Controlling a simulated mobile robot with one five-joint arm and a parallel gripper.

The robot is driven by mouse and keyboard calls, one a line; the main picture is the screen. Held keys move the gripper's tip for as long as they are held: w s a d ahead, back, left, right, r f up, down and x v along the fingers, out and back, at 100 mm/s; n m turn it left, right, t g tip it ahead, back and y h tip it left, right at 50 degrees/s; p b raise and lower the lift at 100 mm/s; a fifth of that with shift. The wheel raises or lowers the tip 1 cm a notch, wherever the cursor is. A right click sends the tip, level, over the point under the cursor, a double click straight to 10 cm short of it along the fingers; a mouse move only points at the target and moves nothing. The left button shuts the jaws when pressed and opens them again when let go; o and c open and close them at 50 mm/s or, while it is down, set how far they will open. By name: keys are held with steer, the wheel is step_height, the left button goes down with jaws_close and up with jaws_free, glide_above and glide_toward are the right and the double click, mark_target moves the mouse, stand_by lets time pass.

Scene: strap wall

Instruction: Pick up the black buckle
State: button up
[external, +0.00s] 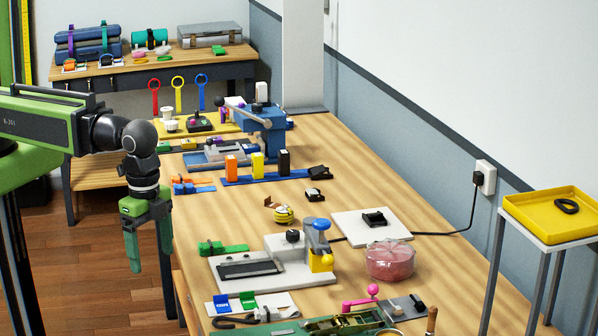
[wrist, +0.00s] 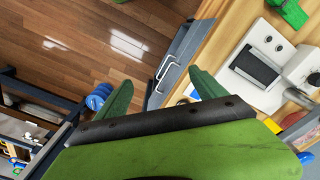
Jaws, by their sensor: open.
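Several small black pieces could be the black buckle. One (external: 315,195) lies on the bare table, another (external: 320,173) is at the right end of the blue rail, and a third (external: 375,218) sits on a white plate (external: 350,232). I cannot tell which is the buckle. My gripper (external: 150,262) is open and empty, pointing down over the floor just left of the table edge, well apart from these pieces. In the wrist view its green fingers (wrist: 160,80) are spread, with floor and table edge beyond. No black buckle can be made out there.
Upright orange, yellow and black blocks stand on the blue rail. A yellow tray (external: 530,222) is at right. A cable runs to the wall.

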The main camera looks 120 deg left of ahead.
steer(key=shift+s+d+n, duration=0.4)
steer(key=shift+s+d, duration=0.1)
steer(key=shift+f, duration=0.1)
steer(key=shift+f+b, duration=0.6)
steer(key=shift+b, duration=0.1)
steer(key=shift+r, duration=0.15)
steer(key=shift+c, duration=1.2)
